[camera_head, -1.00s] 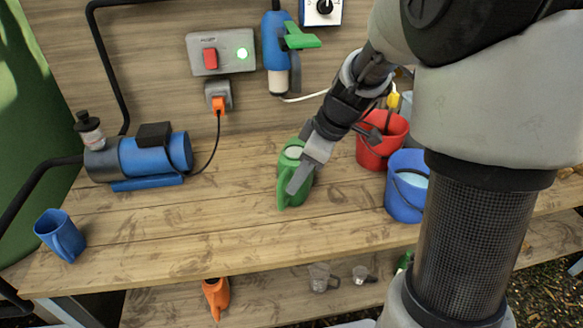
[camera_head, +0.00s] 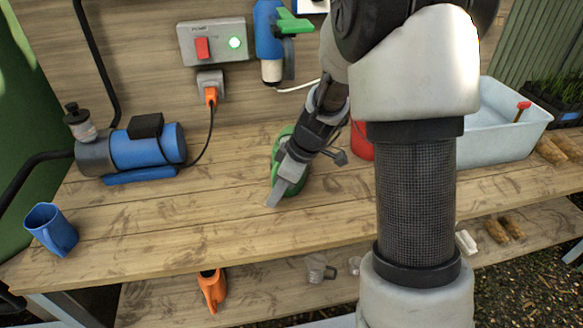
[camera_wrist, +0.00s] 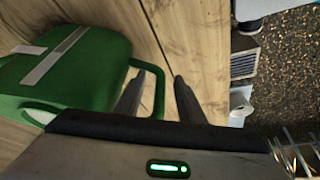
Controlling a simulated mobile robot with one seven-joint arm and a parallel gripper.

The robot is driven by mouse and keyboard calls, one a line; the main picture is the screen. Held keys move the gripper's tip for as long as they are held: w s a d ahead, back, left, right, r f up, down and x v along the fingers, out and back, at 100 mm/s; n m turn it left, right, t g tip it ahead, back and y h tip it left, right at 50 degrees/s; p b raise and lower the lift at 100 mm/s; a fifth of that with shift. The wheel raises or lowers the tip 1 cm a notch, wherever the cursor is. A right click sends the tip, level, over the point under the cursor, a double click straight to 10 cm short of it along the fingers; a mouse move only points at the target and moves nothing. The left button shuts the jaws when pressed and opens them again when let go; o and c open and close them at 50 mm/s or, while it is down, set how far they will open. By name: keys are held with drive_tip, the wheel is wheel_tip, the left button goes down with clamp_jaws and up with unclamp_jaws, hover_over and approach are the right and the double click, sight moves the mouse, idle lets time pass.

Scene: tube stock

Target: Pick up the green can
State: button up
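The green can (camera_head: 277,152) stands on the wooden bench, partly hidden behind my gripper (camera_head: 278,190). In the wrist view the can (camera_wrist: 85,75) fills the left side, with a pale strip across it and a looped handle (camera_wrist: 160,92) on its right. My gripper (camera_wrist: 158,77) is open there. One finger appears within the handle loop and the other outside it, so the handle lies between the fingers. I cannot tell whether either finger touches it.
A blue pump (camera_head: 147,147) and a blue jug (camera_head: 52,230) stand to the left. A red bucket (camera_head: 361,140), mostly hidden by my arm, and a white basin (camera_head: 500,130) are to the right. The bench's front middle is clear.

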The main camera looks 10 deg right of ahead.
clamp_jaws()
idle(1.3)
drive_tip(key=shift+r, duration=0.15)
